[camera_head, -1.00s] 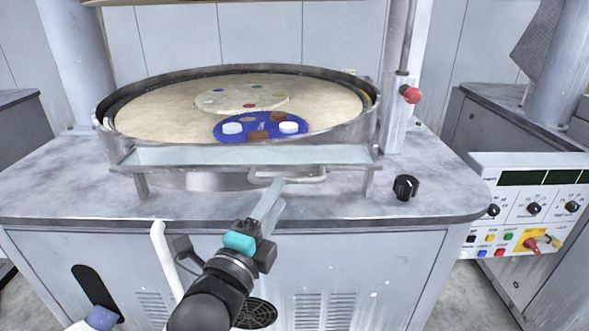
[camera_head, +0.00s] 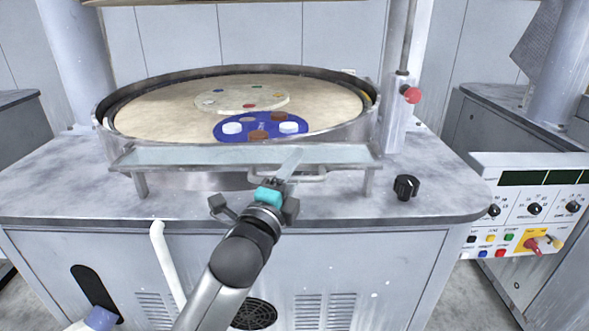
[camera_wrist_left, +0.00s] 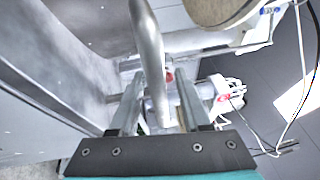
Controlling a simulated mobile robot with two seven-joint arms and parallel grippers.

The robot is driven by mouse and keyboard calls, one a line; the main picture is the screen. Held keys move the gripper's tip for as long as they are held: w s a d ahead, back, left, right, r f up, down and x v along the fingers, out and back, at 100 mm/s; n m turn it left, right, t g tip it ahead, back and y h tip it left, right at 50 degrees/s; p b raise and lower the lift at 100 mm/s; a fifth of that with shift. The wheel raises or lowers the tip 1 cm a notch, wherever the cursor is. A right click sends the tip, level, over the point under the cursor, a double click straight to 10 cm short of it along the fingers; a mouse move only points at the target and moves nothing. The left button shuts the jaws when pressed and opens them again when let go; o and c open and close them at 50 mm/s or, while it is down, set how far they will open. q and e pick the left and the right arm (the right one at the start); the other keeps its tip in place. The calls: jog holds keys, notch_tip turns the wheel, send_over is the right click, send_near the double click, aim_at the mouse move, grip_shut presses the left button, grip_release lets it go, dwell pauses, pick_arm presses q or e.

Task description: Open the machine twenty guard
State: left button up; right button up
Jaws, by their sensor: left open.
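The guard (camera_head: 215,156) is a pale flat panel along the front of the round platen (camera_head: 160,115), with a metal bar handle (camera_head: 318,174) on its front side. The guard looks lowered, lying nearly flat in front of the rim. My left gripper (camera_head: 288,165) is open at the handle, its fingers pointing up and away towards the panel. In the left wrist view, the handle bar (camera_wrist_left: 149,55) runs between the two spread fingers. I cannot tell whether either finger touches it. My right gripper is not in view.
A blue carrier disc (camera_head: 262,127) and a pale disc (camera_head: 243,99) lie on the platen. A black knob (camera_head: 405,187) stands on the bench top to the right. A post with a red ball (camera_head: 411,95) and a control panel (camera_head: 528,205) are further right.

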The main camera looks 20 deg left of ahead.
pick_arm(q)
jog(key=shift+c, duration=0.2)
grip_shut()
jog(key=shift+r, duration=0.15)
